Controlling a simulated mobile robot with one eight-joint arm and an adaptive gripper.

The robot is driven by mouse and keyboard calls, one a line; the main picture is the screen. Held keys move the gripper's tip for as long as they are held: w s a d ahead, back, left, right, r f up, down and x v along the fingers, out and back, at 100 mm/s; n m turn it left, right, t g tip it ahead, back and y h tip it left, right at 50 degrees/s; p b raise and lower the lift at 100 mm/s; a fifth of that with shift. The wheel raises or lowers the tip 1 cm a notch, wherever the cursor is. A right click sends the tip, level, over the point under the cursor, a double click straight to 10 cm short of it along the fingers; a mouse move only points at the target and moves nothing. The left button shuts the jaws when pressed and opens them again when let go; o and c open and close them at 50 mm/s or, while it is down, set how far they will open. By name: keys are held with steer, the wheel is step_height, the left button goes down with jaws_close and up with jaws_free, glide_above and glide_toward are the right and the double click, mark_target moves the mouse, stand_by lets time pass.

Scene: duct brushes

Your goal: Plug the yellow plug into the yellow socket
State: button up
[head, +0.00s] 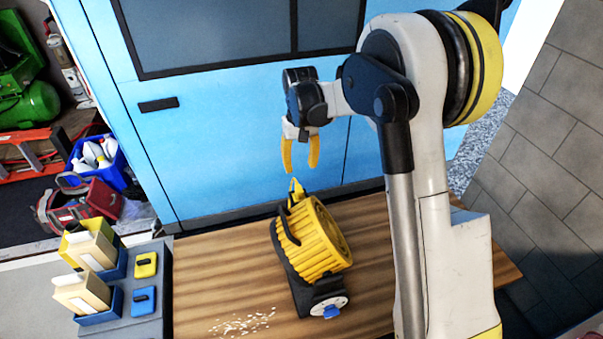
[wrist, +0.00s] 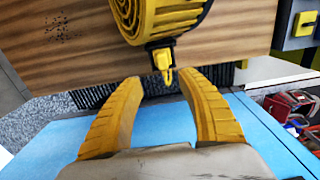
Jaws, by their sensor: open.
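A small yellow pointed piece, which looks like the yellow plug (head: 297,188), stands out from the far end of a ribbed yellow machine (head: 318,240) on the wooden table. In the wrist view the plug (wrist: 162,58) is just beyond my fingertips, roughly centred between them. My gripper (head: 301,168) has yellow fingers, open and empty, just above the plug; they also show in the wrist view (wrist: 160,78). A yellow block with a black bar, possibly the yellow socket (head: 146,264), sits on the grey panel at left; I cannot tell its shape well.
A blue block (head: 143,300) sits beside the yellow one. Two boxes with pale contents stand left of them. A blue cabinet wall (head: 240,110) rises behind the table. Pale crumbs (head: 243,323) lie on the table (head: 203,275) left of the machine.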

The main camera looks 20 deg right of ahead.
mark_target(299, 188)
steer(key=shift+w, duration=0.15)
steer(key=shift+s+a, duration=0.1)
steer(key=shift+s, duration=0.15)
step_height(299, 188, down, 6)
steer(key=shift+w+r+b, duration=0.1)
steer(key=shift+r+b, duration=0.05)
steer(key=shift+b, duration=0.7)
steer(key=f+b, duration=0.2)
steer(key=f, duration=0.3)
steer(key=shift+a+f, duration=0.15)
steer(key=shift+a, duration=0.05)
steer(key=shift+s, duration=0.2)
jaws_close()
